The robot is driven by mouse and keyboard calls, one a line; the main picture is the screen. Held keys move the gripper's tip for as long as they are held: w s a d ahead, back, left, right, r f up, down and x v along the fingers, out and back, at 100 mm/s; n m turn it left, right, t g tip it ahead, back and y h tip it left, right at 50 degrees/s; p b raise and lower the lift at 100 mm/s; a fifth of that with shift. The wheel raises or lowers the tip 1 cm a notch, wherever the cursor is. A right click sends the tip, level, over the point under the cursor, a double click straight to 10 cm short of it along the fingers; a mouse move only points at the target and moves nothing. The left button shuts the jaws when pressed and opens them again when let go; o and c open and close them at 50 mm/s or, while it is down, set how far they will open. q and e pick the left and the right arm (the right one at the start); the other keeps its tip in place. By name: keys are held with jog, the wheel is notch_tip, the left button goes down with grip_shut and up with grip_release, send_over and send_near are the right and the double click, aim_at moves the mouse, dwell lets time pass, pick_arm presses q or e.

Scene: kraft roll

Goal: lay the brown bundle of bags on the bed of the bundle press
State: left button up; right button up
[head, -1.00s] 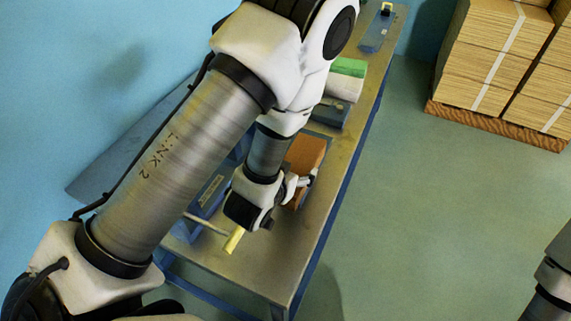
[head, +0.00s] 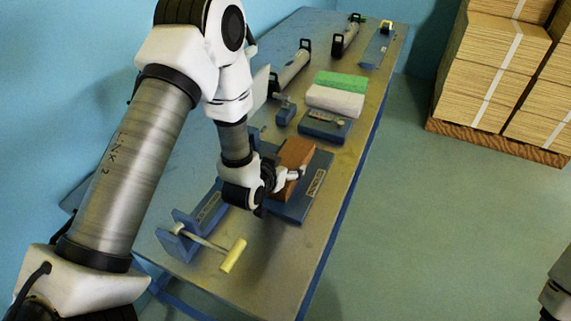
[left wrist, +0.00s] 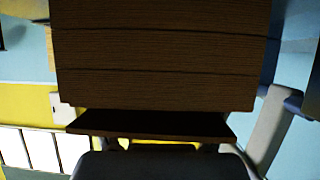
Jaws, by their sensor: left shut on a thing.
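The brown bundle of bags (head: 296,158) is a box-shaped brown block. My left gripper (head: 288,178) is shut on it from its near side. The bundle is at a flat blue plate with a label (head: 313,190), which looks like the press bed; I cannot tell whether it touches the plate or hangs just above it.
A blue stand (head: 190,235) with a rod and yellow handle (head: 233,256) is at the table's near end. A green and white stack (head: 337,92) and a blue device (head: 326,126) lie beyond the bundle. Rollers (head: 293,68) stand further back. Stacked cardboard (head: 495,75) sits on a pallet at right.

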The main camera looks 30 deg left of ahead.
pick_arm(q)
jog(key=o, duration=1.3)
jog(key=shift+r, duration=0.15)
jog(key=b+v, duration=0.1)
jog(key=v, duration=0.6)
jog(key=shift+s+r, duration=0.1)
jog(key=shift+s, duration=0.2)
